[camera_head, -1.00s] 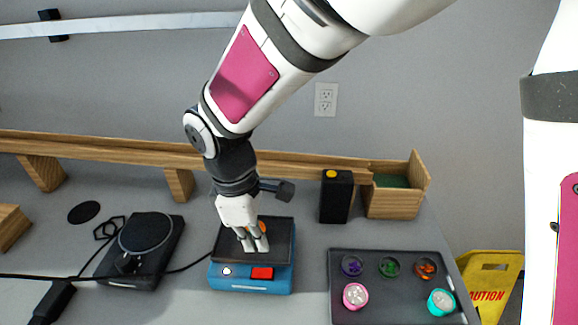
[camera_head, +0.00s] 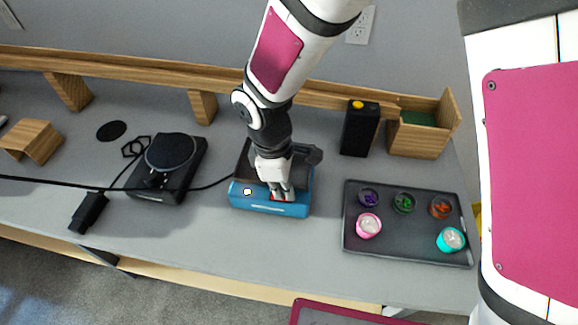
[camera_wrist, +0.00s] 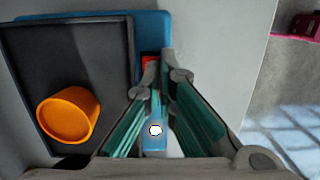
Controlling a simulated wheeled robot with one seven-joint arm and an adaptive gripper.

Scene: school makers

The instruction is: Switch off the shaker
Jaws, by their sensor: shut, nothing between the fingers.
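The shaker is a blue box (camera_head: 243,201) with a dark flat platform (camera_wrist: 75,65) on top. An orange cup (camera_wrist: 68,114) stands on the platform in the wrist view; my arm hides it in the head view. The shaker's front has a white round knob (camera_head: 247,191) and a red switch (camera_wrist: 150,62), mostly covered by my fingers. My gripper (camera_head: 283,196) is shut and empty, its fingertips pointing down at the red switch. I cannot tell whether they touch it or which way the switch is tipped.
A black round-topped device (camera_head: 168,170) with a cable stands left of the shaker. A dark tray (camera_head: 400,245) with several small cups is to the right. A black box (camera_head: 360,130) and a wooden bin (camera_head: 420,140) stand behind. Bench is clear between shaker and tray.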

